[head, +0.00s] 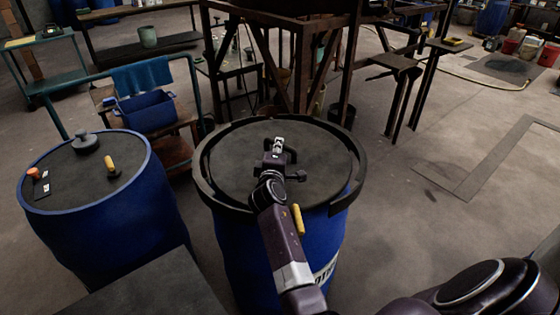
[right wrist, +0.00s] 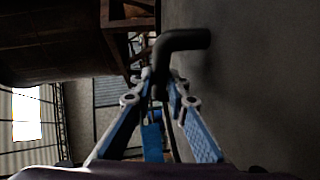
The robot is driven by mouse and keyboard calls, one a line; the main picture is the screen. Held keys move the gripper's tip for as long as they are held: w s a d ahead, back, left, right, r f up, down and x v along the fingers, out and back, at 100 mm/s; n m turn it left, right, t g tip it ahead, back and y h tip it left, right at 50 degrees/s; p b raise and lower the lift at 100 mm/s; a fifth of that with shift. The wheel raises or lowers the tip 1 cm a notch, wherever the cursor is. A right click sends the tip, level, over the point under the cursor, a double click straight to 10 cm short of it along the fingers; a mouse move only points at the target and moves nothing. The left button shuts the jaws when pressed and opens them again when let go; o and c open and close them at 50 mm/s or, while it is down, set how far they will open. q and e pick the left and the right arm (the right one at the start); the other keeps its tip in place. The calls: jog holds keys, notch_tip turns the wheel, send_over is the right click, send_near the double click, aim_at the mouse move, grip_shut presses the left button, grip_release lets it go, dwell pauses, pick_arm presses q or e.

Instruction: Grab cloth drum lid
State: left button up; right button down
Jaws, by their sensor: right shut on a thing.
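The dark round drum lid (head: 232,160) lies on the blue drum (head: 235,240) in the middle of the head view, inside a dark rim. Lettering on the drum is partly hidden by my arm. My right gripper (head: 279,147) is over the middle of the lid, shut on its handle. In the right wrist view a black bent handle (right wrist: 182,40) rises from between the fingertips of the right gripper (right wrist: 161,82). The arm and gripper hide part of the lid. I cannot tell whether the lid is raised. My left gripper is not in view.
A second blue drum (head: 95,220) stands at the left with small items on its top. Behind it are a blue bin (head: 147,111) and a blue cloth (head: 143,77) at a teal rail. A brown metal frame (head: 290,40) stands behind the middle drum. Floor at right is mostly clear.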

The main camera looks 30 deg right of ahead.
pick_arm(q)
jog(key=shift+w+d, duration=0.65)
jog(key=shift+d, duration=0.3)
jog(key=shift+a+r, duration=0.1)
